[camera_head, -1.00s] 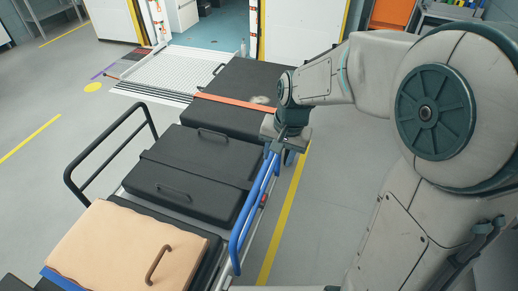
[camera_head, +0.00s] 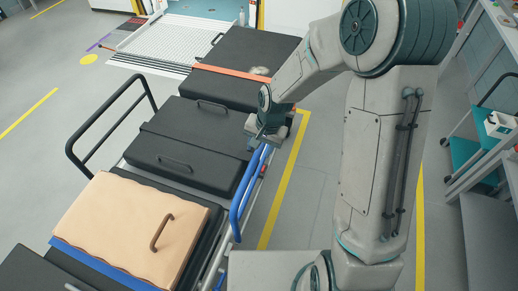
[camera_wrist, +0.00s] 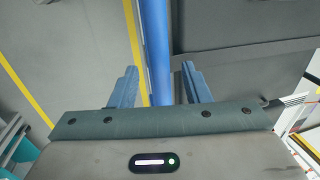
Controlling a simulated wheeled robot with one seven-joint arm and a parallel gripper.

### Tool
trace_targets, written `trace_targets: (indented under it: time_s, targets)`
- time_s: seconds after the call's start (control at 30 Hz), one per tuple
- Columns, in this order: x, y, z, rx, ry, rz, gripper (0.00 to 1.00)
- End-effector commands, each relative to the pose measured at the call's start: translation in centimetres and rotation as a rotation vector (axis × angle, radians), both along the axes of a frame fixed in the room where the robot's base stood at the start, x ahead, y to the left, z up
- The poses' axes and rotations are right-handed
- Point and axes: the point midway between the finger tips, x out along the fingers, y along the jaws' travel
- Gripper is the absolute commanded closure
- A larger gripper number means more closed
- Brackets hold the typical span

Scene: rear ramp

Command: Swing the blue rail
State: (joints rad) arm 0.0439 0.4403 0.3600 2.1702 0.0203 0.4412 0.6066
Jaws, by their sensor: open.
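The blue rail (camera_head: 238,208) stands along the right side of the black padded stretcher in the head view. In the wrist view the blue rail (camera_wrist: 157,50) runs down between the two fingers of my gripper (camera_wrist: 158,88). The fingers are apart, one on each side of the rail, with a gap visible on both sides. In the head view my gripper (camera_head: 257,144) is at the far upper end of the rail; its fingers are partly hidden by the wrist.
A black rail (camera_head: 72,155) stands on the stretcher's left side. A tan pad with a handle (camera_head: 130,225) lies at the near end. An orange strap (camera_head: 238,72) crosses the far end. Floor right of the stretcher is clear.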

Motion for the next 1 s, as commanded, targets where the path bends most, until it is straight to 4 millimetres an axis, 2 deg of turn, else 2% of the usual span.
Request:
trace_targets:
  time_s: [0.2,0.53,0.6,0.7,1.0]
  targets:
    - [0.1,0.3,-1.7,0.000,0.000,0.002,0.57]
    - [0.1,0.4,-1.9,0.000,-0.001,0.001,0.57]
    - [0.1,0.3,-1.9,0.000,-0.001,0.001,0.76]
    - [0.1,0.3,-1.9,0.000,-0.001,0.001,1.00]
    - [0.2,0.3,-1.9,0.012,-0.004,0.005,1.00]
